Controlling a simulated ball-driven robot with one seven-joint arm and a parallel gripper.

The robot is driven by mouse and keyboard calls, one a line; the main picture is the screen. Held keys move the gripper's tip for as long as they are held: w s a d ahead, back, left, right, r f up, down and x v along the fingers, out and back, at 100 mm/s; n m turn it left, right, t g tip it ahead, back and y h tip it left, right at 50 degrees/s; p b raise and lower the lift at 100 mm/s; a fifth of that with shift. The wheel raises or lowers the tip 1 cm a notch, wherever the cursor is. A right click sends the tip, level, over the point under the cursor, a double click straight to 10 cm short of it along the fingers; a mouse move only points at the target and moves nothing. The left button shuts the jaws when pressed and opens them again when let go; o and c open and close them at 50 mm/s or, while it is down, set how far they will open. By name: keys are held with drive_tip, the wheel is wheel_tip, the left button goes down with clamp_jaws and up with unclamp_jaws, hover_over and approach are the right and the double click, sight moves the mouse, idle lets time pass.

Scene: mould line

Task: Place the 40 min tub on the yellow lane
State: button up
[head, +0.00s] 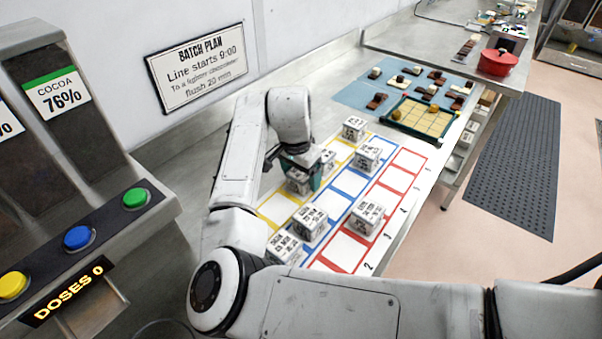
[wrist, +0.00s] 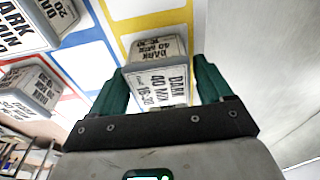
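The 40 min tub (wrist: 158,82) is a pale box with black print reading DARK 40 MIN. In the wrist view it sits between the green fingers of my gripper (wrist: 160,85), which appear to touch both its sides. In the head view my gripper (head: 303,170) points down around the tub (head: 297,183), over the yellow lane (head: 277,208) on the wall side of the lane sheet. I cannot tell whether the tub's base touches the lane. My gripper and arm hide part of it and of the lane.
Close beside my gripper stands another tub (head: 328,158). More tubs stand on the sheet, including a far one (head: 354,128), one near the blue lane (head: 310,222) and one on the red lane (head: 366,217). A green-edged tray (head: 405,127) and blue mat (head: 352,94) lie beyond.

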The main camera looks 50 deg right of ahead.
sight(296, 176)
drive_tip(key=shift+o, duration=1)
wheel_tip(296, 176, up, 12)
drive_tip(key=a+b, duration=0.1)
drive_tip(key=shift+a+r, duration=0.15)
drive_tip(key=shift+a, duration=0.25)
